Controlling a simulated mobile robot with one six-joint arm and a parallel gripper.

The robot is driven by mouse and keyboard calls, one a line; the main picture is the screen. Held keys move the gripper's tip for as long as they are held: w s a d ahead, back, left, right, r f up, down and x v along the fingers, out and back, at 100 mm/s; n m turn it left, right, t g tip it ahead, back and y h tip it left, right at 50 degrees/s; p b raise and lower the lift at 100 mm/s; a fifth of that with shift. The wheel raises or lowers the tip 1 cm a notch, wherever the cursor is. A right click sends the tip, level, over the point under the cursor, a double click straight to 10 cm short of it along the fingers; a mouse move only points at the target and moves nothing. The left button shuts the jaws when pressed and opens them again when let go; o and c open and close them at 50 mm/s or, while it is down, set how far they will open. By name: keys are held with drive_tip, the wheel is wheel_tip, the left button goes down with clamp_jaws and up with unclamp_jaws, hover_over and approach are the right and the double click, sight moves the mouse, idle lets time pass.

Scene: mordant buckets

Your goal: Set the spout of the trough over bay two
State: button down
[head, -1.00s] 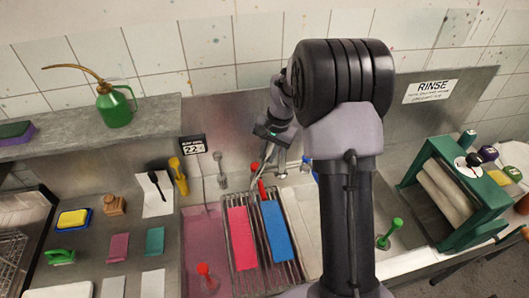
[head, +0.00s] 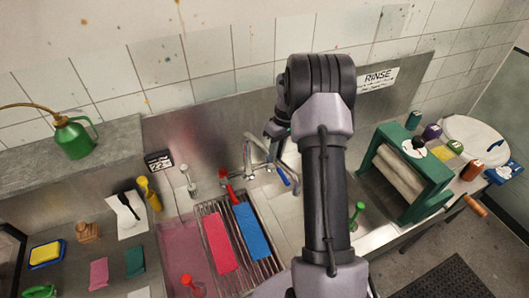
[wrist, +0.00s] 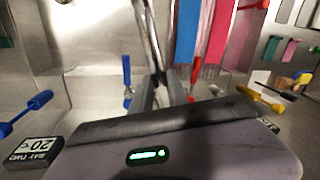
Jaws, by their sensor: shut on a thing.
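My gripper (wrist: 160,97) is shut on the metal spout (wrist: 151,40) in the wrist view. The spout runs from the jaws to the top edge of that view, left of the blue strip (wrist: 187,30). In the head view the spout (head: 248,150) shows just left of my wrist, behind the rack. A "BAY TWO 20°C" sign (wrist: 38,152) stands at lower left in the wrist view. The trough's pale basin (head: 284,228) lies right of the rack, partly hidden by my arm. I cannot tell exactly which bay the spout tip is over.
A wire rack (head: 275,268) holds the blue strip and a pink strip (head: 218,243). A red tap lever (head: 229,187) and a blue one (head: 285,178) flank the spout. A green roller press (head: 411,170) stands at right, a green oil can (head: 75,138) at left.

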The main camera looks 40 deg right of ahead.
drive_tip(key=w+d+n+p, duration=0.2)
drive_tip(key=d+n+p, duration=0.1)
drive_tip(key=d, duration=0.3)
drive_tip(key=shift+n+g+p, duration=0.3)
drive_tip(key=shift+n+g, duration=0.1)
drive_tip(key=shift+n, duration=0.2)
drive_tip(key=c, duration=1.3)
unclamp_jaws()
drive_tip(key=shift+a, duration=0.1)
drive_tip(key=p+v, duration=0.3)
drive_tip(key=v, duration=1.4)
drive_tip(key=shift+r, duration=0.3)
drive_tip(key=shift+f, duration=0.1)
